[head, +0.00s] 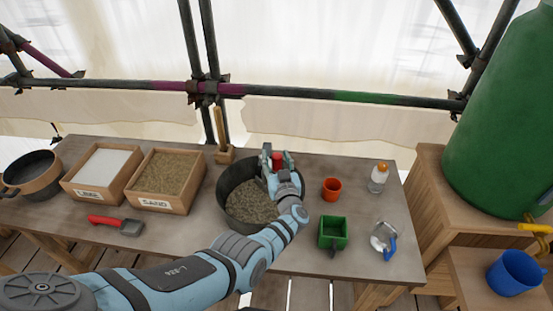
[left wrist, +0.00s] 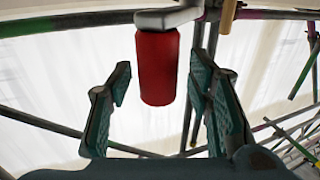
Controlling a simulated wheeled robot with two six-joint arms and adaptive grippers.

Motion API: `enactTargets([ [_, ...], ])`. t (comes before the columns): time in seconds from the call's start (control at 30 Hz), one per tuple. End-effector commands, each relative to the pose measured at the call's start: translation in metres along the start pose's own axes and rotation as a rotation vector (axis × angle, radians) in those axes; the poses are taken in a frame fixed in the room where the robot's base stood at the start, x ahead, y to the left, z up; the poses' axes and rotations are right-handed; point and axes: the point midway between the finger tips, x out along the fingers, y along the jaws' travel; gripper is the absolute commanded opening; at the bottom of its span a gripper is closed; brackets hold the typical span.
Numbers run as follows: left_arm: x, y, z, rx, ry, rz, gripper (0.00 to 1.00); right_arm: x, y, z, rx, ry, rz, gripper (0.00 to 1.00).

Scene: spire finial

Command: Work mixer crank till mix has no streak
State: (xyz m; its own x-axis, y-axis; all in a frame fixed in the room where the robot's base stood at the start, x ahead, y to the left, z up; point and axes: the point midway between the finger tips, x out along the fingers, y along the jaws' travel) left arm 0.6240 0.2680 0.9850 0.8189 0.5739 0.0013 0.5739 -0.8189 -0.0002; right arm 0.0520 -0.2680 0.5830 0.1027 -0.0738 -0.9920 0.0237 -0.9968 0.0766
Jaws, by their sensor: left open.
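The mixer is a dark round tub (head: 228,206) on the table, holding a grey-brown grainy mix (head: 247,203). My left arm and gripper cover the tub's right part, so only some of the mix shows. The red crank handle (head: 278,160) stands at the tub's far right side. In the left wrist view the red handle (left wrist: 158,68) hangs from a grey crank arm (left wrist: 168,18). My left gripper (head: 276,158) is open, its two fingers (left wrist: 160,85) on either side of the handle with gaps, not clasping it. My right gripper is not in view.
Boxes of lime (head: 72,187) and sand (head: 144,203) stand left of the tub. An orange cup (head: 332,188), green square cup (head: 333,233), clear jug (head: 382,240) and bottle (head: 378,178) stand to the right. A red-handled tool (head: 115,224) lies in front of the boxes.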

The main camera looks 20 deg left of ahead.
Motion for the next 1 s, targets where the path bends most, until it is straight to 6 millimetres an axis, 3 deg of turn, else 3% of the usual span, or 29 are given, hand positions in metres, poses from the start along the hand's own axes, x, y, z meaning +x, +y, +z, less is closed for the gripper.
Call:
enactTargets([
  [0.27,0.001,0.000,-0.012,-0.003,0.000,-0.005,0.46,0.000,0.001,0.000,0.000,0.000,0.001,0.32],
  [0.37,-0.001,-0.001,-0.027,-0.005,0.003,0.000,0.46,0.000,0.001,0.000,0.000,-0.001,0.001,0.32],
  [0.6,-0.001,-0.001,-0.085,-0.008,0.002,0.000,0.46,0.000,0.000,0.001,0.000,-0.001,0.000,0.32],
  [0.7,-0.001,-0.001,-0.097,-0.005,0.001,0.000,0.46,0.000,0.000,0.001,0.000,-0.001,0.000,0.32],
  [1.0,-0.001,-0.001,-0.101,-0.001,0.000,0.000,0.46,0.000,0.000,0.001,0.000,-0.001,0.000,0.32],
])
